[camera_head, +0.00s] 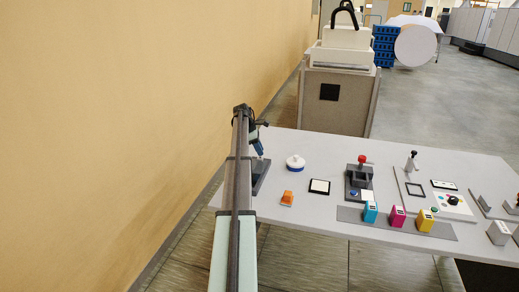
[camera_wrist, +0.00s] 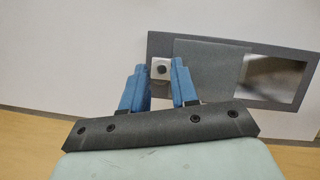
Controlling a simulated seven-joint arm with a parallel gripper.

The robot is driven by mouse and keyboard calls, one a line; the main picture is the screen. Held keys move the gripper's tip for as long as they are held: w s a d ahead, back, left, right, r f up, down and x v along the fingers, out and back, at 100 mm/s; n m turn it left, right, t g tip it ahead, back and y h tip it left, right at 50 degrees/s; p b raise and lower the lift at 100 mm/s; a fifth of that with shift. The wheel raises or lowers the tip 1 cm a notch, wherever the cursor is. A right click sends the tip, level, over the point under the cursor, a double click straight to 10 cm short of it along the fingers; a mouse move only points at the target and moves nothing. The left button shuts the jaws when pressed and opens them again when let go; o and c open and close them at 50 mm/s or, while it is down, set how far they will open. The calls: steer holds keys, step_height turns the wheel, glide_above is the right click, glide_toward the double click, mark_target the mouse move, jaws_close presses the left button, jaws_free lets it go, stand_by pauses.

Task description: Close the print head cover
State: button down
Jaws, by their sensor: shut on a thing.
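A dark grey frame plate (camera_wrist: 225,43) lies flat on the table in the wrist view. A grey cover panel (camera_wrist: 207,65) lies over its middle, beside a shiny rectangular opening (camera_wrist: 270,77) on the right that shows uncovered. A small pale square knob (camera_wrist: 161,64) with a dark centre sits at the panel's left edge. My gripper (camera_wrist: 161,80) has its blue fingers on both sides of the knob, shut on it. In the head view, my gripper (camera_head: 259,150) is low over the dark plate (camera_head: 262,180) at the table's left end; my arm hides part of it.
Farther right are a red-knobbed fixture (camera_head: 360,180) and cyan, magenta and yellow cartridges (camera_head: 397,217). A tan wall (camera_head: 120,110) rises close on the left.

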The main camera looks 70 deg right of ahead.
steer(key=a, duration=1)
steer(key=shift+a, duration=0.35)
steer(key=c, duration=0.9)
jaws_free()
steer(key=shift+o, duration=0.2)
steer(key=shift+w+r, duration=0.1)
steer(key=shift+r, duration=0.1)
steer(key=v, duration=1.3)
steer(key=shift+w+r, duration=0.15)
